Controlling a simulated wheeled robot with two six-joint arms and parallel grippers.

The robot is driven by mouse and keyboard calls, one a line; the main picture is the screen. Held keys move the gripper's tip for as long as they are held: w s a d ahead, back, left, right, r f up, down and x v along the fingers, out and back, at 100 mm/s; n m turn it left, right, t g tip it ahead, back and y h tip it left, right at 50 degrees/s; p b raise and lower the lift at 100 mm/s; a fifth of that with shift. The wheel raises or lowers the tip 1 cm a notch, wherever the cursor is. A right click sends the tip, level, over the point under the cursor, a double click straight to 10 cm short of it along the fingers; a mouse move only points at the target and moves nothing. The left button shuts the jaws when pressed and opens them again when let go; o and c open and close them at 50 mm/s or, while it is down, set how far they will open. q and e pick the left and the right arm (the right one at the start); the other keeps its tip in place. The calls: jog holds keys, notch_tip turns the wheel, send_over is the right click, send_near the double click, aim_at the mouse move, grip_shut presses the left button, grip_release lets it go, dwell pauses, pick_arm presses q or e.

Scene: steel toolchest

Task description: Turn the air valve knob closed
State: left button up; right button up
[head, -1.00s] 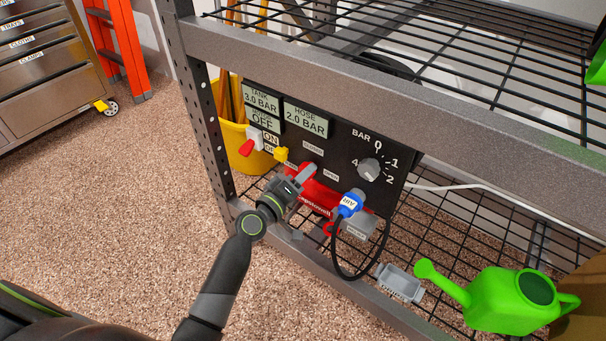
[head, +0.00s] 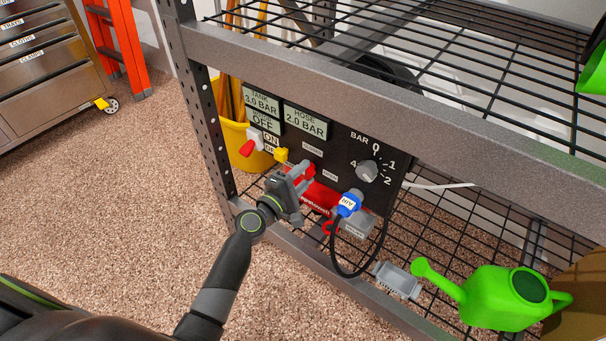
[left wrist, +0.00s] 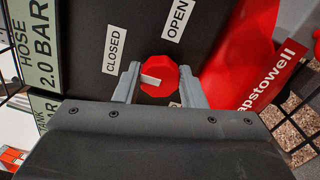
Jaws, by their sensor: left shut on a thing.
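The air valve knob (left wrist: 160,76) is red with a white mark on its face. In the left wrist view it sits between my fingers, below the CLOSED label (left wrist: 115,50) and the OPEN label (left wrist: 178,19). The white mark points left, toward the CLOSED side. My left gripper (left wrist: 158,84) is shut on the knob, one finger on each side. In the head view my left gripper (head: 300,182) is at the black panel (head: 335,150), partly covering the red knob (head: 309,171). My right gripper is out of view.
A blue AIR plug (head: 349,204) with a black hose is right of my gripper. A grey dial (head: 367,171) and red-and-white switch (head: 249,146) are on the panel. A green watering can (head: 505,300) stands on the wire shelf. The shelf's metal post (head: 203,120) stands left.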

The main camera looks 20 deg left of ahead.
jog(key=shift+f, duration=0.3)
pick_arm(q)
jog(key=o, duration=1)
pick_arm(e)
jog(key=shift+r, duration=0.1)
pick_arm(q)
jog(key=b+v, duration=0.1)
jog(key=v, duration=1.6)
jog(key=shift+s, duration=0.2)
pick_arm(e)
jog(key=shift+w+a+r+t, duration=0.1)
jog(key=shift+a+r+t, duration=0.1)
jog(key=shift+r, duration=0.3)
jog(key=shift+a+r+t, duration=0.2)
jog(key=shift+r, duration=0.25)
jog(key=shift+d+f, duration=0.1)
